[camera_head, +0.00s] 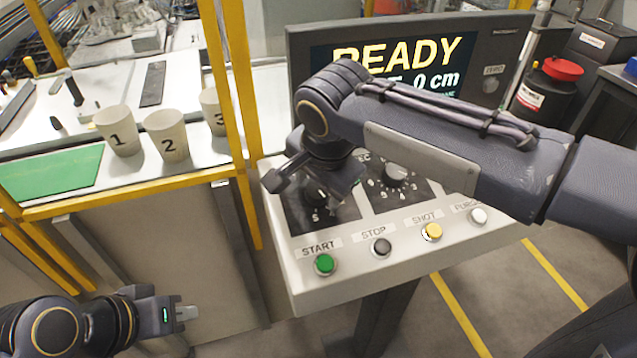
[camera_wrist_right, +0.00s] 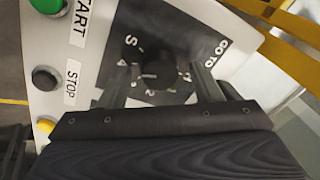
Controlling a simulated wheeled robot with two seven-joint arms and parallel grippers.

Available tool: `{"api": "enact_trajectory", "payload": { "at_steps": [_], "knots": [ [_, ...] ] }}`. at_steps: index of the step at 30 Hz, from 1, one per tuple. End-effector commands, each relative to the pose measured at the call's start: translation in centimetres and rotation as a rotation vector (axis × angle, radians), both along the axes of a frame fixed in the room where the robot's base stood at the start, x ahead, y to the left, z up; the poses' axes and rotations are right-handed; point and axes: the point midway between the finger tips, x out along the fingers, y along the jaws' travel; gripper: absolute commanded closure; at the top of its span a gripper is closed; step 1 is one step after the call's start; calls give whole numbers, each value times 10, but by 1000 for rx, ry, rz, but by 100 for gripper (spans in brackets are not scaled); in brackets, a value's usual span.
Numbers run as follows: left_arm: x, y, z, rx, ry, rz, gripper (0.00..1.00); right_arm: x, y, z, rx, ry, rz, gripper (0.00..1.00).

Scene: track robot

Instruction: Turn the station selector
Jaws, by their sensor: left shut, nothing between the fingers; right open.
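The station selector is a black knob (camera_wrist_right: 157,73) on a dark dial plate marked "GO TO", with an S and numbers around it. In the head view the knob (camera_head: 318,194) is partly hidden under my right gripper (camera_head: 314,188). My right gripper is open, pointing down at the panel, with one finger on each side of the knob. The right wrist view also shows the knob between the fingers (camera_wrist_right: 163,82); I cannot tell whether they touch it. My left gripper (camera_head: 187,312) is shut and empty at the lower left, away from the panel.
The sloped panel (camera_head: 283,265) has START (camera_head: 325,264), STOP (camera_head: 381,247), SHOT (camera_head: 432,232) and PURGE (camera_head: 478,215) buttons and a second dial (camera_head: 394,174). The display (camera_head: 400,65) behind reads READY. Cups (camera_head: 118,131) stand left, behind a yellow frame (camera_head: 228,80).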

Motion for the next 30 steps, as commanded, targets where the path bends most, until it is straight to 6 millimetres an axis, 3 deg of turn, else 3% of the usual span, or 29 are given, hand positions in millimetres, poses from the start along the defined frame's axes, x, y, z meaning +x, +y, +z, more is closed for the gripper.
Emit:
{"api": "enact_trajectory", "payload": {
  "at_steps": [7, 19, 30],
  "knots": [
    [0, 0, 1, 0, 0, 0, 100, -3, -1, 8, 0, 0, 0, 41],
    [0, 0, 6, 0, 0, 0, 100, -22, -6, 66, 1, -1, 0, 41],
    [0, 0, 6, 0, 0, 0, 100, -25, -7, 73, 0, 0, 0, 41]
  ]
}}
